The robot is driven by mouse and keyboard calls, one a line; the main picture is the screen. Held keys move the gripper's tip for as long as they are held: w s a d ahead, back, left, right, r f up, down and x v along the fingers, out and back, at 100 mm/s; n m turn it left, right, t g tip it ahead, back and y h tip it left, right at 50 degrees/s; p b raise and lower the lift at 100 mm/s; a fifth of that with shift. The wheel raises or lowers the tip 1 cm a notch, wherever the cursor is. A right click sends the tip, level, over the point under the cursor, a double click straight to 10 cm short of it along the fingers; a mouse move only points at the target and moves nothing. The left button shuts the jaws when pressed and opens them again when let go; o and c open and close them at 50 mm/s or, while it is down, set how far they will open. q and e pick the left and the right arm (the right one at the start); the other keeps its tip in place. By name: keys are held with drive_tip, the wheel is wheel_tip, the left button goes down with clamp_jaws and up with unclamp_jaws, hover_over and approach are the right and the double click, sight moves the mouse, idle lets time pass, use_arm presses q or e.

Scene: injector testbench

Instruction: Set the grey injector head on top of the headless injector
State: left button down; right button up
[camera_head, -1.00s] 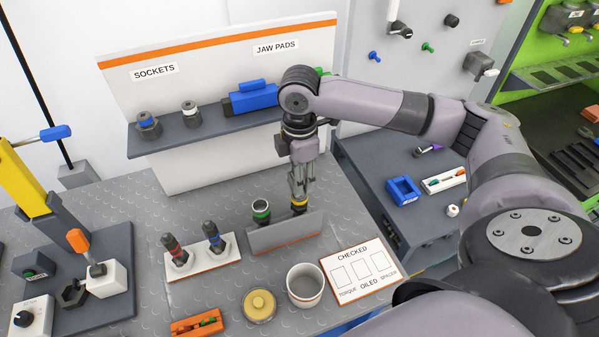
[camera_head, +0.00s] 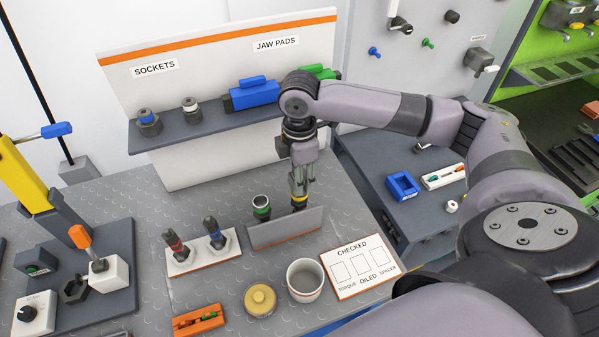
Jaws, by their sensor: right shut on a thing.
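My right gripper (camera_head: 299,190) points straight down behind a low grey panel (camera_head: 287,230) on the bench. It is shut on a small upright part with a yellow band (camera_head: 299,201). The panel hides that part's lower end. Just left of it stands a green-banded part (camera_head: 261,207) with a pale ring-shaped top, apart from the gripper. Two dark-topped injectors, one red-banded (camera_head: 175,244) and one blue-banded (camera_head: 213,233), stand upright in a white block. I cannot tell for sure which part is the grey head or the headless injector. My left gripper is not in view.
A white cup (camera_head: 305,281), a yellow round tin (camera_head: 260,300), an orange tray (camera_head: 199,320) and a CHECKED card (camera_head: 361,267) lie in front. A shelf (camera_head: 205,127) with sockets and jaw pads stands behind. A lever fixture (camera_head: 80,265) is at left.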

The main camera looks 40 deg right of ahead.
drive_tip(key=shift+f, duration=0.1)
idle(0.3)
drive_tip(key=shift+f, duration=0.45)
drive_tip(key=shift+p, duration=0.4)
drive_tip(key=shift+f+p, duration=0.1)
drive_tip(key=shift+p, duration=0.3)
drive_tip(key=o, duration=1.3)
